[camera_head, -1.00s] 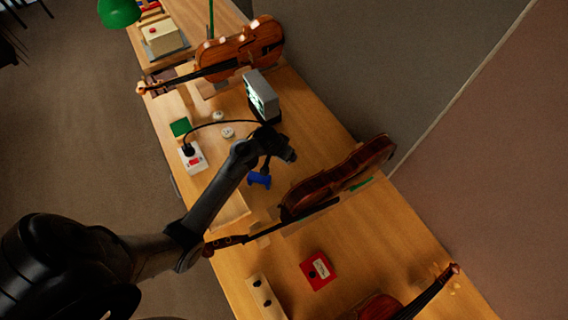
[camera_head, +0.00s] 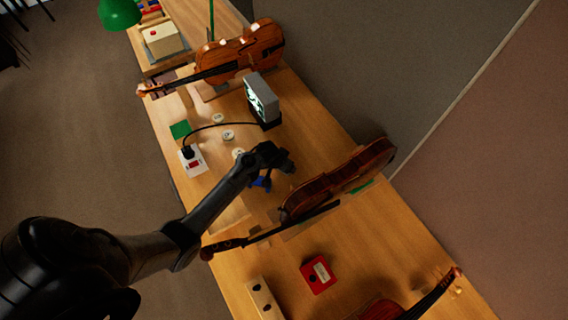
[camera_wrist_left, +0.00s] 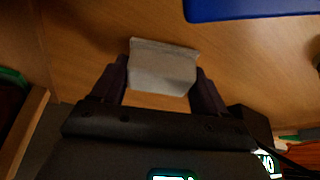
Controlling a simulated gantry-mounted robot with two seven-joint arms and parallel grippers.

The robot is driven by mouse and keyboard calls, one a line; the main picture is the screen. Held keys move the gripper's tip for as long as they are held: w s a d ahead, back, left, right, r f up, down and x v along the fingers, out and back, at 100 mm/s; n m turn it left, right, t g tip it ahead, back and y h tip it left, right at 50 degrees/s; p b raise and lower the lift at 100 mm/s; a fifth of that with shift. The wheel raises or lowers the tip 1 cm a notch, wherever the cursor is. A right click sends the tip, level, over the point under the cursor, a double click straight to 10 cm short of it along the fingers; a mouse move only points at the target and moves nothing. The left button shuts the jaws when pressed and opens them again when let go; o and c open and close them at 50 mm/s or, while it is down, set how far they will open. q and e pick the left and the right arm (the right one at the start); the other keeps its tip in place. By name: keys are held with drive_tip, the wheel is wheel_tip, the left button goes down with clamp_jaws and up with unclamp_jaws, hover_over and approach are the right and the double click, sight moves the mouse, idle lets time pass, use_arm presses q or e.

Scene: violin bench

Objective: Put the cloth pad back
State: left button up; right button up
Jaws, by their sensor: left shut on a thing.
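My left gripper (camera_head: 267,178) reaches in over the middle of the bench, close to a blue object (camera_head: 260,184). In the left wrist view its two fingers (camera_wrist_left: 162,88) are shut on a pale grey pad (camera_wrist_left: 163,67), which looks like the cloth pad. The pad stands out beyond the fingertips, above or against the wood; I cannot tell whether it touches. The blue object also shows at the top of the wrist view (camera_wrist_left: 250,8), apart from the pad. In the head view the pad is hidden by the gripper. My right gripper is not in view.
A violin on its side (camera_head: 340,180) lies right of my gripper; another violin (camera_head: 240,55) lies farther back. A display box (camera_head: 262,98), a switch box with a cable (camera_head: 193,160), a green square (camera_head: 180,129) and a red box (camera_head: 318,274) stand on the bench (camera_head: 390,250).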

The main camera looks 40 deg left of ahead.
use_arm(q)
drive_tip(key=shift+f, duration=0.15)
drive_tip(key=o, duration=1)
drive_tip(key=shift+s+r, duration=0.15)
drive_tip(key=shift+r, duration=0.5)
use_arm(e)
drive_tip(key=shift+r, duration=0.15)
use_arm(q)
drive_tip(key=shift+p+v, duration=1.1)
drive_tip(key=shift+v, duration=4.45)
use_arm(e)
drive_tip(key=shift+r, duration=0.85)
use_arm(q)
drive_tip(key=shift+d, duration=0.1)
